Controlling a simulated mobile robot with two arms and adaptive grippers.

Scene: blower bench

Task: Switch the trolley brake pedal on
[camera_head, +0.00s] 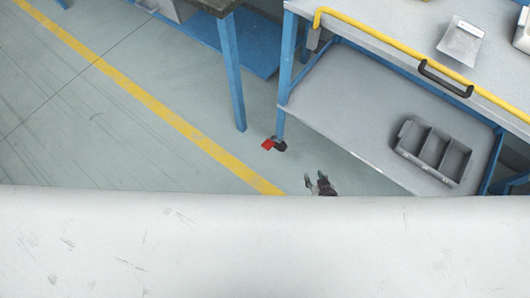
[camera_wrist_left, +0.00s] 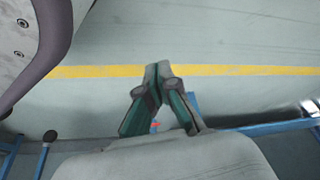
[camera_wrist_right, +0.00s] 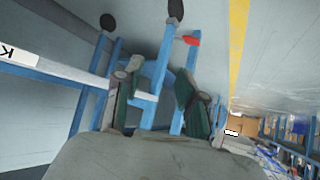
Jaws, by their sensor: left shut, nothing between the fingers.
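The red brake pedal (camera_head: 267,144) sticks out beside a black caster (camera_head: 280,146) at the foot of the trolley's blue leg (camera_head: 280,122). In the right wrist view the pedal (camera_wrist_right: 187,39) shows beyond the fingertips, near the dark caster (camera_wrist_right: 175,10). My right gripper (camera_head: 315,178) is open and empty, apart from the pedal, to its lower right in the head view. My left gripper (camera_wrist_left: 158,68) is shut and empty; it is outside the head view. A small red patch (camera_wrist_left: 155,125) shows between its fingers. Whether the pedal is pressed is too small to tell.
The trolley has a yellow handle (camera_head: 395,48) and a lower shelf (camera_head: 345,105) holding a grey divided tray (camera_head: 433,152). Another blue-legged table (camera_head: 232,70) stands to the left. The floor around the yellow line (camera_head: 160,112) is clear. My white body hides the lower head view.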

